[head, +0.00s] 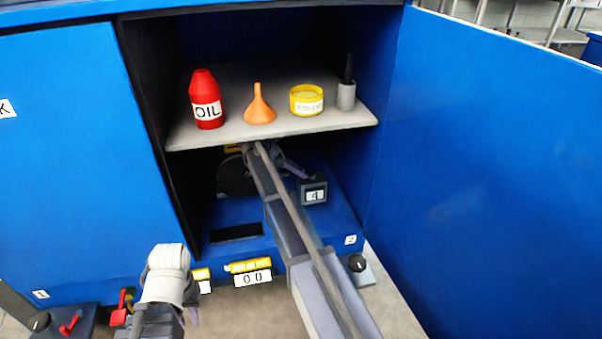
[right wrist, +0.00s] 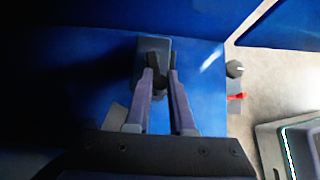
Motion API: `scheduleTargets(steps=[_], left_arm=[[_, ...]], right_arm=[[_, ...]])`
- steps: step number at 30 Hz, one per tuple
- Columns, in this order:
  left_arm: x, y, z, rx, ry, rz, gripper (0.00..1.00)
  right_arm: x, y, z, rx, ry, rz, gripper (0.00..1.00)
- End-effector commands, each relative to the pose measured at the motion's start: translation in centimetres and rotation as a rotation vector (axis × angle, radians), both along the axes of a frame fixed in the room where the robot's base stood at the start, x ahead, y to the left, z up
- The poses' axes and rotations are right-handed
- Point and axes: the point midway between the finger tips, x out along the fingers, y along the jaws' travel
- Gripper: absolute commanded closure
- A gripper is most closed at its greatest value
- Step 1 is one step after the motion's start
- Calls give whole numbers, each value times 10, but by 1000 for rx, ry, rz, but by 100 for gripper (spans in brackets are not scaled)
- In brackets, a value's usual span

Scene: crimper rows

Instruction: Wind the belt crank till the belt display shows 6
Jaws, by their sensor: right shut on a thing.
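The belt display (head: 315,196) is a small dark box under the shelf inside the open blue cabinet, and it reads 4. A dark round wheel (head: 236,176) is partly hidden behind my right arm. My right gripper (head: 298,170) reaches under the shelf beside the display. In the right wrist view my right gripper (right wrist: 159,78) is shut on a black handle (right wrist: 156,76), which I take as the belt crank's, in front of a dark grey block. My left gripper (head: 190,308) is outside, low in front of the cabinet; its fingers are mostly hidden.
A grey shelf (head: 275,135) above my right arm holds a red oil bottle (head: 206,100), an orange funnel (head: 259,106), a yellow tin (head: 306,100) and a grey cup (head: 346,97). The open door (head: 480,150) stands on the right. A front display (head: 253,279) reads 0.0.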

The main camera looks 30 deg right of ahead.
Motion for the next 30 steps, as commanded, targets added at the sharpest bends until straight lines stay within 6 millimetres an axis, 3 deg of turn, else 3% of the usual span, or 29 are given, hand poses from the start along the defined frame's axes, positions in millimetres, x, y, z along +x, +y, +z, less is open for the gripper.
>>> scheduleTargets(steps=[10, 26, 27, 30], left_arm=[[0, 0, 0, 0, 0, 0, 73], [0, 0, 0, 0, 0, 0, 73], [0, 0, 0, 0, 0, 0, 73], [0, 0, 0, 0, 0, 0, 73]], right_arm=[[7, -1, 0, 2, -1, -116, 100], [7, -1, 0, 3, -1, -133, 100], [7, -1, 0, 2, -1, -133, 74], [7, -1, 0, 2, -1, -133, 63]])
